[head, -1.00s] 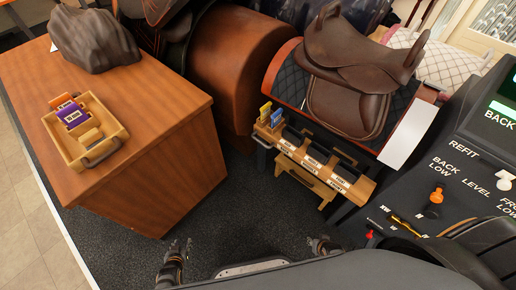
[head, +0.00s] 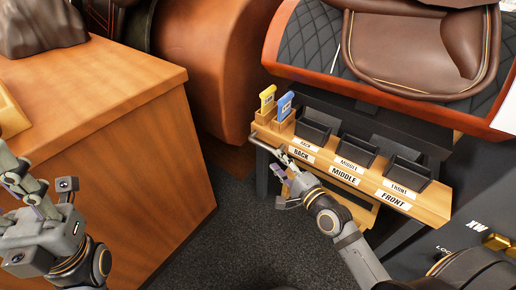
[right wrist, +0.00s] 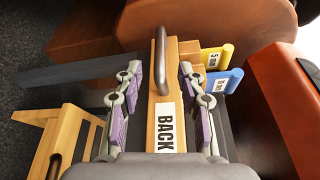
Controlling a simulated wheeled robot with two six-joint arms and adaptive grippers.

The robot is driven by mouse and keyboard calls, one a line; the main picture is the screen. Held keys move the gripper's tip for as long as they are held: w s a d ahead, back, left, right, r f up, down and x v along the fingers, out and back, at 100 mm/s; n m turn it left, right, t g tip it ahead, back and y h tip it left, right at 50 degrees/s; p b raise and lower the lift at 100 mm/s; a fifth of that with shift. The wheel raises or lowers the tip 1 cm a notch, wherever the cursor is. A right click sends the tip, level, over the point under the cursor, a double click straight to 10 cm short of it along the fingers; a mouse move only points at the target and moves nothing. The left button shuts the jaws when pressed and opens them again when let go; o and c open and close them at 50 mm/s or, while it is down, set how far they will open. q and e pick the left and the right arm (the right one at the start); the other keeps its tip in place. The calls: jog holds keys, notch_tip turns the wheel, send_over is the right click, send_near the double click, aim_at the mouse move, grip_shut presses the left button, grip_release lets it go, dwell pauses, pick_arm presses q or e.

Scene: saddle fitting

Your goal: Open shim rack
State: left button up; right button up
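The shim rack (head: 345,170) is a wooden-fronted unit with dark trays labelled BACK, MIDDLE and FRONT, below the saddle. A grey bar handle (head: 266,143) is at its left end; the handle also shows upright in the right wrist view (right wrist: 160,60). My right gripper (head: 287,178) is at the rack's left end, just below the handle. In the right wrist view its purple-padded fingers (right wrist: 158,98) are apart, on either side of the wooden front with the BACK label. I cannot tell whether they touch it.
Yellow (head: 267,100) and blue (head: 285,106) shims stand at the rack's left end. A wooden cabinet (head: 130,130) is at left, with dark floor between. A brown saddle (head: 410,50) hangs above. A lower wooden piece (right wrist: 60,130) shows beneath the rack.

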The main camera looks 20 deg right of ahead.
aim_at(261, 143)
jog(key=b+x, duration=0.4)
jog(key=x, duration=0.5)
jog(key=shift+w+a+f, duration=0.1)
jog(key=shift+w, duration=0.55)
grip_shut()
